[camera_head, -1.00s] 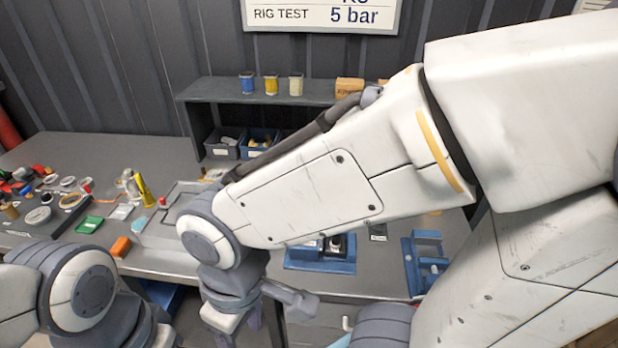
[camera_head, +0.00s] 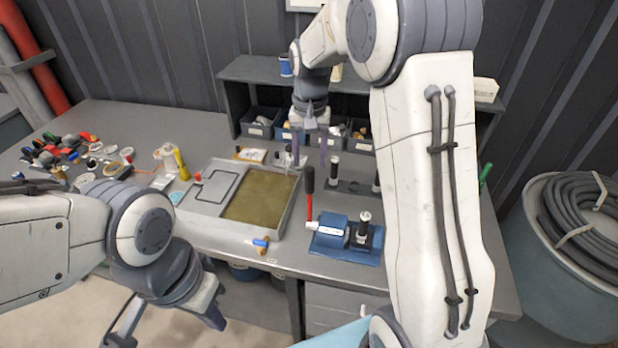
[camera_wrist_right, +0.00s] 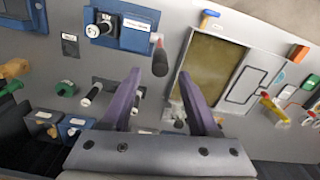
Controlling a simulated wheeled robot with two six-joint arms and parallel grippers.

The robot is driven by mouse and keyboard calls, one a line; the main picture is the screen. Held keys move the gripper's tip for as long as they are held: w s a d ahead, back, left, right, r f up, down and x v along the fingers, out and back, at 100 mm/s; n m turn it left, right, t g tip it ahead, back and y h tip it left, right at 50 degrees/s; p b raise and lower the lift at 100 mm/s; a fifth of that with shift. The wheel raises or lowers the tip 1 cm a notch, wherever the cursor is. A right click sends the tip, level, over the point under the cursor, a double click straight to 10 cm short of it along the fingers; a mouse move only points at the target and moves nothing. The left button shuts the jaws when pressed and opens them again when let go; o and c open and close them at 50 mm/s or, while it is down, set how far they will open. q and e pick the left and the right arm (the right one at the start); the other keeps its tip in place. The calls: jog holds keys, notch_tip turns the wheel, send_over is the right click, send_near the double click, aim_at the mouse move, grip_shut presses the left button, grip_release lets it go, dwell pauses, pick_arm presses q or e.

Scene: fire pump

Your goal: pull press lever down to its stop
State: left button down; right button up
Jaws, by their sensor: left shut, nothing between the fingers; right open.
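The press lever (camera_head: 309,193), a red rod with a black grip, stands upright beside the blue press (camera_head: 333,231) at the bench's front. The press has a white label and a black-and-silver post on a blue plate. My right gripper (camera_head: 310,155) is open and empty, pointing down over the bench behind the lever. In the right wrist view, the lever's black grip (camera_wrist_right: 159,63) shows beyond the open fingers, apart from them, with the press (camera_wrist_right: 124,31) to its left. My left gripper (camera_head: 213,318) is shut and empty, low in front of the bench.
A shallow tray (camera_head: 289,215) with an olive panel lies left of the lever. Dark posts (camera_head: 334,168) stand behind it. A shelf (camera_head: 240,70) with bins (camera_head: 258,122) is at the back. A hose drum (camera_head: 555,250) stands right. Small parts crowd the bench's left end.

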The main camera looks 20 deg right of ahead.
aim_at(309, 180)
notch_tip(309, 180, down, 8)
jog(key=shift+r+p, duration=0.1)
jog(key=shift+p, duration=0.7)
grip_shut()
jog(key=shift+a, duration=0.1)
dwell(0.8)
